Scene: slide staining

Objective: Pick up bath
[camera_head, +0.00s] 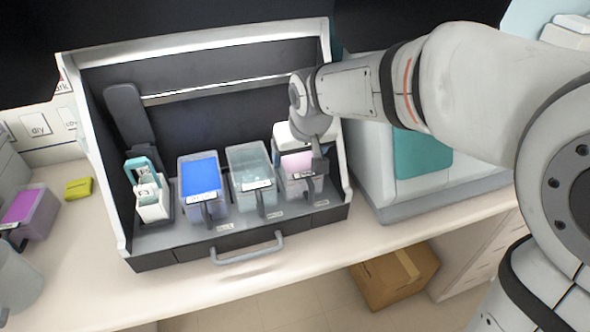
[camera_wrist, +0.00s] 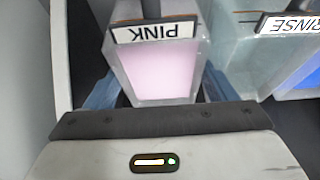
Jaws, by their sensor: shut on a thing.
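The pink bath (camera_head: 295,163) is a clear container with pink liquid and a dark handle, at the right end of the row in the dark staining station. In the wrist view the bath (camera_wrist: 155,75) carries an upside-down PINK label. My gripper (camera_head: 300,140) is above it, with a bluish finger on each side of its walls in the wrist view. The gripper is shut on the pink bath. Whether its base touches the tray is hidden. The blue bath (camera_head: 200,176) and the pale teal rinse bath (camera_head: 248,165) stand to its left.
The station's side wall (camera_head: 337,120) is close on the right. A white machine (camera_head: 390,190) stands beyond it. A white slide holder with a teal handle (camera_head: 150,200) is at the station's left. A purple bath (camera_head: 22,207) and yellow block (camera_head: 78,187) lie outside. The front counter is clear.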

